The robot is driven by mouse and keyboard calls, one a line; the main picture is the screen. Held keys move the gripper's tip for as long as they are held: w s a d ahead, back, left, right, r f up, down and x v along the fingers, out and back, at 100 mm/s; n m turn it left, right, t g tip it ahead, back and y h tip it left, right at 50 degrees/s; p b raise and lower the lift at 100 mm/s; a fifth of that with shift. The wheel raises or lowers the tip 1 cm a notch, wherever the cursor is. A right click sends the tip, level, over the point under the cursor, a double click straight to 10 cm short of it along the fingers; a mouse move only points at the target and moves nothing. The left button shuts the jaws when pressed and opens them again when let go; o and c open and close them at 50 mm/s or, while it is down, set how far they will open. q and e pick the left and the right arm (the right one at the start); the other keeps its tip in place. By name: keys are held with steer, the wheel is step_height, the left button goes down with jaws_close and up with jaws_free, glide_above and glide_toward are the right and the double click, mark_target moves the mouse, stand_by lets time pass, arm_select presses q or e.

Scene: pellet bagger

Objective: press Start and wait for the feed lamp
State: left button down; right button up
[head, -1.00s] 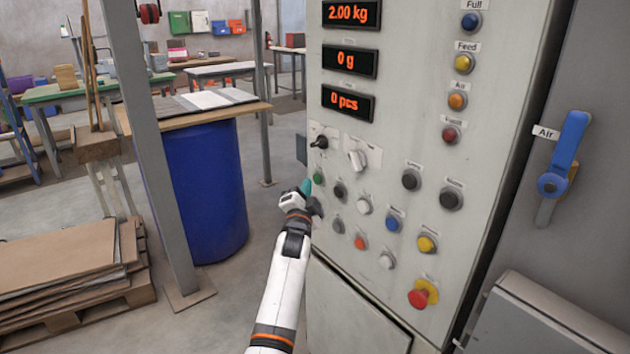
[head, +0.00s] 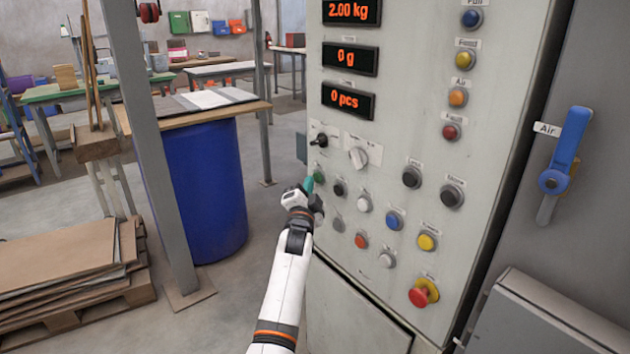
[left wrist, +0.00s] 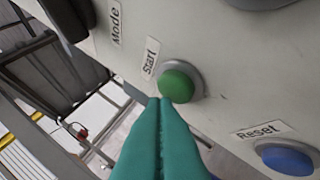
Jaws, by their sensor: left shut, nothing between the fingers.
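The green Start button (left wrist: 176,86) sits on the panel beside its "Start" label in the left wrist view. It also shows in the head view (head: 319,176), just beyond my fingers. My left gripper (head: 309,186) is shut and empty. Its teal fingertips (left wrist: 160,102) are at the lower edge of the Start button in the wrist view; I cannot tell whether they touch it. The yellow Feed lamp (head: 464,61) is on the upper right of the cabinet and looks unlit. My right gripper is not in view.
Orange displays (head: 349,58) read 2.00 kg, 0 g and 0 pcs. A blue Reset button (left wrist: 287,158) is close by in the wrist view. A red emergency stop (head: 423,292) is low on the panel. A blue Air lever (head: 566,150) is at right, a blue drum (head: 207,190) at left.

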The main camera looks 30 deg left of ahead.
arm_select(q)
steer(key=shift+w+d+b, duration=0.2)
steer(key=shift+w+b, duration=0.15)
steer(key=shift+w, duration=0.05)
stand_by(0.6)
steer(key=shift+s+a+p, duration=0.3)
steer(key=shift+s+p, duration=0.4)
steer(key=shift+p, duration=0.05)
steer(key=s+a+p, duration=0.2)
steer(key=s+p, duration=0.2)
steer(key=s, duration=0.1)
steer(key=shift+s+a+p, duration=0.15)
steer(key=shift+s+p, duration=0.15)
stand_by(0.8)
